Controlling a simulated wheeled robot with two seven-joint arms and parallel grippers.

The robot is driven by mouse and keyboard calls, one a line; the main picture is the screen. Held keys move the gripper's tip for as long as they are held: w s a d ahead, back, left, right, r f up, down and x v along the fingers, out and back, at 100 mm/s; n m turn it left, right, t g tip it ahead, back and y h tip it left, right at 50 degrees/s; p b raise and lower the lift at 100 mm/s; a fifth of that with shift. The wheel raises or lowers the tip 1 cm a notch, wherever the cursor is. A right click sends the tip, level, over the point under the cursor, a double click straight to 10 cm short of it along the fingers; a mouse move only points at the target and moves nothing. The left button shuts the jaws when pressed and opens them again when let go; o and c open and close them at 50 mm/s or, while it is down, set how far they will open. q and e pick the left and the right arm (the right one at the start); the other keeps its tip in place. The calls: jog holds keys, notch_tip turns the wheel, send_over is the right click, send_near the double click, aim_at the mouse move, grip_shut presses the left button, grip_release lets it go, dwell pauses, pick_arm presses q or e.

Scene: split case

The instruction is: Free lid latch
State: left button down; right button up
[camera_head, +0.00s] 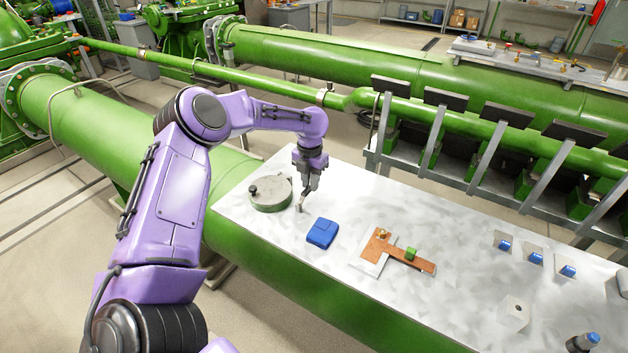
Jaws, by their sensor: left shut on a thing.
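A round grey-green case with a flat lid (271,191) sits at the left end of the metal table. A small dark knob (253,190) stands at the left side of its lid. My left gripper (300,206) points down at the right edge of the case, above the table. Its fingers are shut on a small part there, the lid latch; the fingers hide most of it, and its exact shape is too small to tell. My right gripper is not in view.
A blue case (322,233) lies on the table (450,290) just right of my left gripper. A brown block assembly (400,252) lies further right. The front middle of the table is clear.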

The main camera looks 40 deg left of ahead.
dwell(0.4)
pick_arm(q)
jog(key=c, duration=1)
grip_release()
notch_tip(320, 180, up, 10)
jog(key=b, duration=0.2)
jog(key=shift+r, duration=0.25)
